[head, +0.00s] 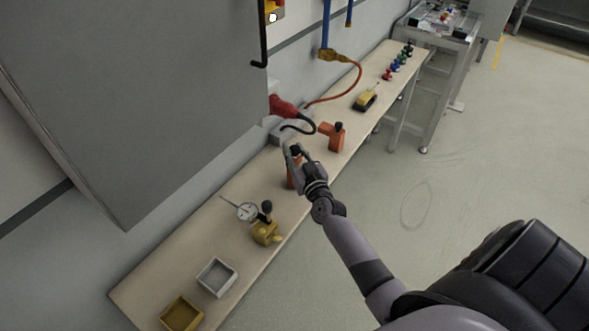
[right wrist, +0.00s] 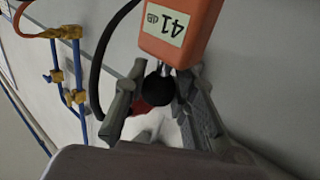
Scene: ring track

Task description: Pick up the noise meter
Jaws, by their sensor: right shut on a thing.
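The noise meter (right wrist: 178,30) is an orange box with a label reading 41 dB and a black ball (right wrist: 158,88) at its end. In the right wrist view the ball sits between the two fingers of my right gripper (right wrist: 157,95), which is shut on the meter at that end. In the head view my right gripper (head: 292,152) is over the bench, and a strip of the orange meter (head: 290,180) shows beside it, the rest hidden. I cannot tell whether the meter touches the bench. My left gripper is not in view.
The long bench (head: 190,245) also holds an orange tool (head: 332,135), a yellow meter (head: 365,101), a dial gauge (head: 246,211) on a brass block (head: 265,232), and two small trays (head: 217,277). A grey cabinet (head: 150,90) overhangs the left. Floor to the right is clear.

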